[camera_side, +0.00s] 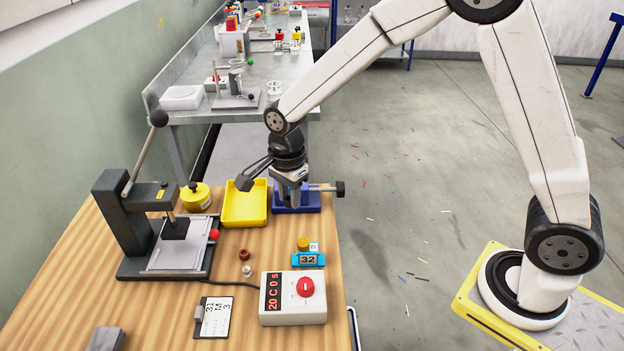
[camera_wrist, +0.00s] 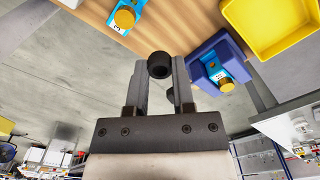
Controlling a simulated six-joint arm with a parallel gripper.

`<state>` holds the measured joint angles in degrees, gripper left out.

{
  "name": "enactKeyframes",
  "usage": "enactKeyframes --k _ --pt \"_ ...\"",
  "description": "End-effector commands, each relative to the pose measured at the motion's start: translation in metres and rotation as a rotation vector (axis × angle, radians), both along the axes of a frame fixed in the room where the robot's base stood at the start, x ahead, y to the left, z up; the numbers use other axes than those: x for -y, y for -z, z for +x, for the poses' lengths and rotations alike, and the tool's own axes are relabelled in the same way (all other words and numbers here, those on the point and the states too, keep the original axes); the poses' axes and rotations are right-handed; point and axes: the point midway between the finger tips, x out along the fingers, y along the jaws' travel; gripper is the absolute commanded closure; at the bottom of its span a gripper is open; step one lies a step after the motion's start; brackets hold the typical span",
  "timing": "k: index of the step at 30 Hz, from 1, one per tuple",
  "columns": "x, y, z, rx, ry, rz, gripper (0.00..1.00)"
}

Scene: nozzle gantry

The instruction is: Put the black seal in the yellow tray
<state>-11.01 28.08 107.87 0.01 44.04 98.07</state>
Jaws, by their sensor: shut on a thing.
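My gripper (camera_wrist: 159,80) is shut on the black seal (camera_wrist: 159,65), a short dark round piece with a hollow end, pinched between the fingertips in the wrist view. In the side view my gripper (camera_side: 295,200) points down in front of the blue vise, and the seal cannot be made out there. The yellow tray (camera_side: 260,219) lies on the wooden table just left of the gripper and looks empty. It also shows at the upper right of the wrist view (camera_wrist: 262,50), apart from the held seal.
The blue vise (camera_side: 312,206) has a side bar with a black knob. A lever press (camera_side: 131,232) and yellow pot (camera_side: 195,195) stand left of the tray. A brown ring (camera_side: 244,255), blue numbered holder (camera_side: 308,260) and white control box (camera_side: 292,309) lie in front.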

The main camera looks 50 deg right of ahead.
Motion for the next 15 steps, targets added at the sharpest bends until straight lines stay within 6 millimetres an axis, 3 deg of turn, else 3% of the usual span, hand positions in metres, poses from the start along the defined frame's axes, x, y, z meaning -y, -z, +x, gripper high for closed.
enactKeyframes --k 4,15 --pt "0.006 -0.001 0.014 0.0 0.006 0.0 1.0" --pt "0.006 0.001 0.022 0.0 0.006 0.0 1.0"
